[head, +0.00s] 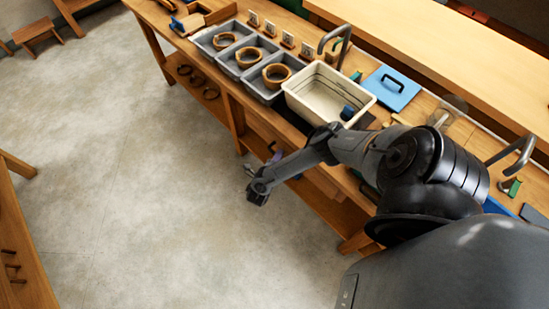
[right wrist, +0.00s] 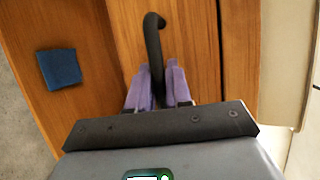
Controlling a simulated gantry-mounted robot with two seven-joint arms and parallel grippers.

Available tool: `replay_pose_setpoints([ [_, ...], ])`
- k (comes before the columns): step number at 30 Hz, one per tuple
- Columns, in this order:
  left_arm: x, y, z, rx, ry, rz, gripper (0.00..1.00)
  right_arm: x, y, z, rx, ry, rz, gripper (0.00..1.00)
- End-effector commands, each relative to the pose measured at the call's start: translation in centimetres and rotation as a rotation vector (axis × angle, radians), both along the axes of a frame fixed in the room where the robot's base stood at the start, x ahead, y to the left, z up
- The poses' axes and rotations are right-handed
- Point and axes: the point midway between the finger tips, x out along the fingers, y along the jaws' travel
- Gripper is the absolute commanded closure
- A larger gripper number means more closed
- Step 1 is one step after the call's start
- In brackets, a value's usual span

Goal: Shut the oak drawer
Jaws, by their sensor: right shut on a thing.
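The oak drawer's wooden front (right wrist: 190,40) fills the middle of the right wrist view, with a curved black handle (right wrist: 153,35) on it. My right gripper (right wrist: 157,80) has its purple fingers on both sides of the handle's near end and is shut on it. In the head view, my right gripper (head: 262,165) is low at the front side of the workbench, below the tubs. My arm and the bench top hide most of the drawer there, so I cannot tell how far it stands out. My left gripper is not in view.
On the workbench stand several grey trays (head: 247,70) with brown rings, a cream tub (head: 325,100) and a blue board (head: 391,90). Dark rings (head: 196,82) lie on the lower shelf. A blue square (right wrist: 60,68) shows left of the handle. The concrete floor before the bench is clear.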

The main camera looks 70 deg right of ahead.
Motion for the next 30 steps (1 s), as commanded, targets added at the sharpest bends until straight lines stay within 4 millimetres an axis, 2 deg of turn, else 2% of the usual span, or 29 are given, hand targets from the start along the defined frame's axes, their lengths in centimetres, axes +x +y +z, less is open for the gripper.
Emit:
replay_pose_setpoints([
  [1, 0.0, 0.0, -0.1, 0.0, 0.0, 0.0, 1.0, -0.2, -0.3, -0.1, -0.002, 0.001, -0.002, 0.76],
  [4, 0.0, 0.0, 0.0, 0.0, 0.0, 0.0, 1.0, -0.1, -0.2, -0.1, -0.002, 0.001, -0.002, 0.61],
  [5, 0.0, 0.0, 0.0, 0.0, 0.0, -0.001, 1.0, -0.1, -0.2, -0.1, -0.002, 0.001, -0.002, 0.6],
  [17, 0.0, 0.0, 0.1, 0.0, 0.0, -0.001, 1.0, -0.1, 0.1, 0.1, -0.003, 0.002, -0.002, 0.6],
  [23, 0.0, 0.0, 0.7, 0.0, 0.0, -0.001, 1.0, 0.0, 2.5, 0.5, 0.001, 0.002, -0.001, 0.6],
  [30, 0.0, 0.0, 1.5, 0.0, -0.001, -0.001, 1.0, 0.3, 6.7, 1.2, 0.003, 0.002, 0.0, 0.6],
])
